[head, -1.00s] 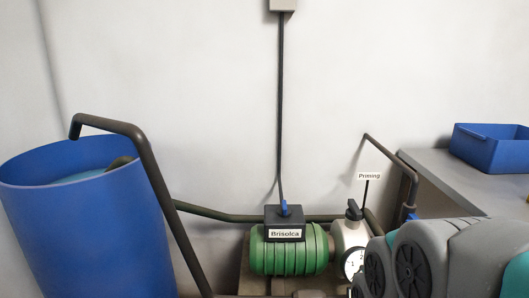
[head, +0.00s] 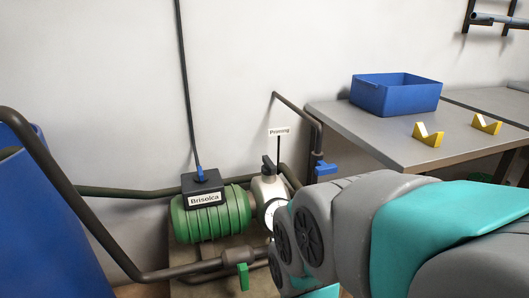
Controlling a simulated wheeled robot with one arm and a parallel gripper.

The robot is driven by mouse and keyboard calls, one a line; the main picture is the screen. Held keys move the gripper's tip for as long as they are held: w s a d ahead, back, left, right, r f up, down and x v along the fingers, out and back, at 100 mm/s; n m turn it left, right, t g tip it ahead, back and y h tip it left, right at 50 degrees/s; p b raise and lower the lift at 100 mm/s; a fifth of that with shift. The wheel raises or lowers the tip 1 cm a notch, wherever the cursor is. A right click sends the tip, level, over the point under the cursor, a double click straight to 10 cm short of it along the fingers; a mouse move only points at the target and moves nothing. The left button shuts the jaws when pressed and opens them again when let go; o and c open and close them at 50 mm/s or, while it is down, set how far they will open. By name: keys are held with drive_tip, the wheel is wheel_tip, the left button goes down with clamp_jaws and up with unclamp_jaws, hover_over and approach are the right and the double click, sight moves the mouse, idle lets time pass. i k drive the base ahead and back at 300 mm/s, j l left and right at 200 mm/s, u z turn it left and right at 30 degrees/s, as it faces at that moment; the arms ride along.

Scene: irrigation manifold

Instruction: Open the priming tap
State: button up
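A small white sign reading "Priming" (head: 279,131) stands on a thin dark post at the pump. Just below it, a black tap handle (head: 268,163) sits upright on top of the pale pump head (head: 267,188). The pump has a green ribbed motor (head: 212,215) with a black box labelled "Brisolca" (head: 203,192). A round white gauge on the pump head is partly hidden behind my arm. My grey and teal arm reaches in from the right, close in front of the pump. My gripper cannot be made out.
A blue lever (head: 326,169) is on the pipe right of the pump, and a green lever (head: 243,277) on the low front pipe. A blue barrel (head: 50,235) stands left. A grey bench (head: 365,130) holds a blue bin (head: 396,94) and two yellow V-blocks (head: 428,135).

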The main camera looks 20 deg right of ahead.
sight(322, 168)
drive_tip(key=z, duration=0.75)
